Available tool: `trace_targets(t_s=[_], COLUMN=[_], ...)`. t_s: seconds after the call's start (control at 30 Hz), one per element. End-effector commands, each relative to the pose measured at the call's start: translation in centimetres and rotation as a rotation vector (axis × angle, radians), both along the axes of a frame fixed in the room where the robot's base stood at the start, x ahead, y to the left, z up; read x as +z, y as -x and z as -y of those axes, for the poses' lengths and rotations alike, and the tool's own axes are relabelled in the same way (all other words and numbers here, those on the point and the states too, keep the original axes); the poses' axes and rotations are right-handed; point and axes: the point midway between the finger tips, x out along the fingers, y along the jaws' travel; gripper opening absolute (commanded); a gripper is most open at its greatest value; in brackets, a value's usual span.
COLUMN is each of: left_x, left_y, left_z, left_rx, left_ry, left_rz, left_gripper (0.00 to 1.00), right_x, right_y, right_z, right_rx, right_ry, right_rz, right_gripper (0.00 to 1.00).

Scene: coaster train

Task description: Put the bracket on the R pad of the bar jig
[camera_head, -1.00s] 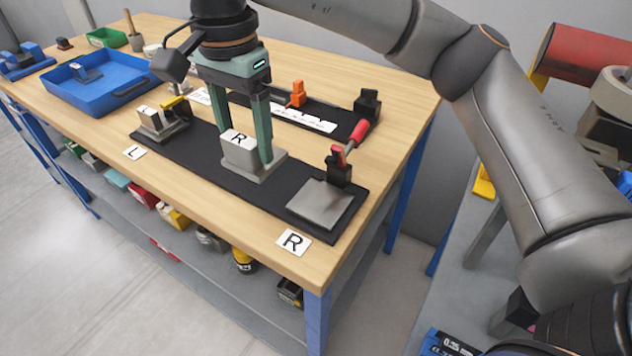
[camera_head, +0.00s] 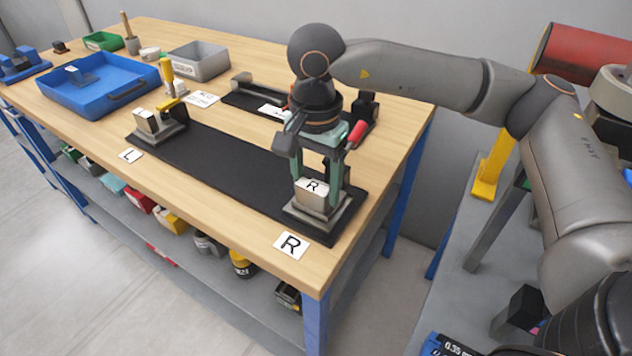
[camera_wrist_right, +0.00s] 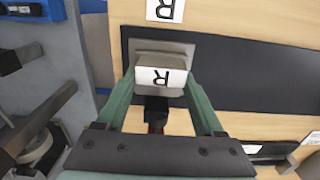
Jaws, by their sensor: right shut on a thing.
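The grey bracket (camera_head: 313,197), with a white R label on top, is between the fingers of my right gripper (camera_head: 319,178). The gripper is shut on it, and the bracket's base is at the R pad (camera_head: 300,222) at the right end of the black bar jig (camera_head: 228,165). In the right wrist view the bracket (camera_wrist_right: 160,78) lies over the grey pad between the green fingers (camera_wrist_right: 160,92). I cannot tell whether its base fully touches the pad. Another bracket (camera_head: 147,122) sits at the jig's left end by a yellow clamp. My left gripper is not in view.
The R card (camera_head: 291,246) and L card (camera_head: 130,155) lie along the table's front. A red-handled clamp (camera_head: 357,132) stands behind the R pad. A blue tray (camera_head: 105,98) and a grey bin (camera_head: 199,62) are at the left back. The jig's middle is clear.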

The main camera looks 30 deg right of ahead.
Motion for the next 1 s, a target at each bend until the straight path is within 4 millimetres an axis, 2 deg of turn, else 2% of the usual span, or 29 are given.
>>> trace_targets(t_s=[0.33, 0.37, 0.6, 0.87, 1.0], left_x=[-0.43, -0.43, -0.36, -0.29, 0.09], left_y=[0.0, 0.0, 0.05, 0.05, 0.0], left_z=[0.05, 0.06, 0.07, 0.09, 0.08], left_rx=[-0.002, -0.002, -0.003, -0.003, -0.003], left_ry=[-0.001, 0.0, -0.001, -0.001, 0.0], left_rz=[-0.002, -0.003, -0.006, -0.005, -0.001], left_gripper=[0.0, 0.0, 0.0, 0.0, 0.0], right_x=[-0.41, -0.48, -0.35, -0.3, 0.46], right_y=[-0.04, -0.01, -0.01, -0.01, -0.07], right_z=[-0.03, -0.02, -0.02, -0.02, -0.04], right_rx=[0.0, 0.0, 0.0, 0.0, 0.0], right_ry=[-0.002, -0.001, -0.001, -0.001, -0.001], right_rz=[0.003, 0.001, 0.001, 0.001, 0.003], right_gripper=[0.0, 0.71, 0.98, 1.0, 1.0])
